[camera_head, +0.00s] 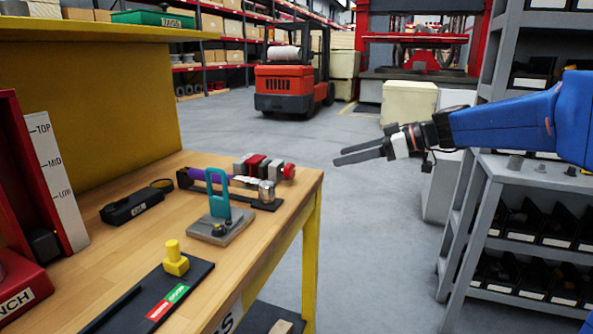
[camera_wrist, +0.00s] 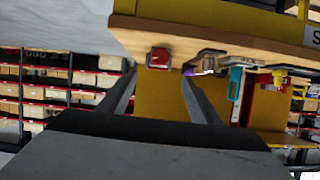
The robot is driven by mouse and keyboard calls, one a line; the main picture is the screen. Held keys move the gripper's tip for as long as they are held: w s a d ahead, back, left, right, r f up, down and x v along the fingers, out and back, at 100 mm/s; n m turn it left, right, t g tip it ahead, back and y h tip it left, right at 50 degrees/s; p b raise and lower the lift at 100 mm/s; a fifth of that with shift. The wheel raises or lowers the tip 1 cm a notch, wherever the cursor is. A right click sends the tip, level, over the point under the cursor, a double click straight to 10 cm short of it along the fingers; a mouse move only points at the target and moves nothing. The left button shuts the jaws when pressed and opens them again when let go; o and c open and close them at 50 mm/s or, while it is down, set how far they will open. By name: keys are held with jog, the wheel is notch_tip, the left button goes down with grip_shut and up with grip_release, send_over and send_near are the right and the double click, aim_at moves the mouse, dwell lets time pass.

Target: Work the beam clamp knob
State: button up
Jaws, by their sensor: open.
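I cannot tell for sure which part is the beam clamp knob. On the wooden bench stands a row of grey and red blocks (camera_head: 262,166) with a red knob-like end (camera_head: 289,171), facing the bench's right end. A red square end (camera_wrist: 159,58) shows at the bench edge in the wrist view. Before it is a black-based fixture (camera_head: 232,194) with a purple part (camera_head: 206,174) and a metal cylinder (camera_head: 266,191). My gripper (camera_head: 338,156) is open and empty, off the bench's right end, apart from everything. Its two fingers (camera_wrist: 158,90) show in the wrist view.
A teal loop (camera_head: 217,192) stands on a grey plate, and a yellow peg (camera_head: 176,259) on a dark plate with red and green labels. A black box (camera_head: 136,206) lies left. A grey bin rack (camera_head: 520,222) stands right. Open floor (camera_head: 376,250) separates bench and rack.

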aim_at(293, 170)
jog(key=x, duration=1.6)
jog(key=shift+s+a, duration=0.1)
jog(key=shift+a, duration=0.05)
jog(key=shift+c, duration=0.4)
jog(key=c, duration=1)
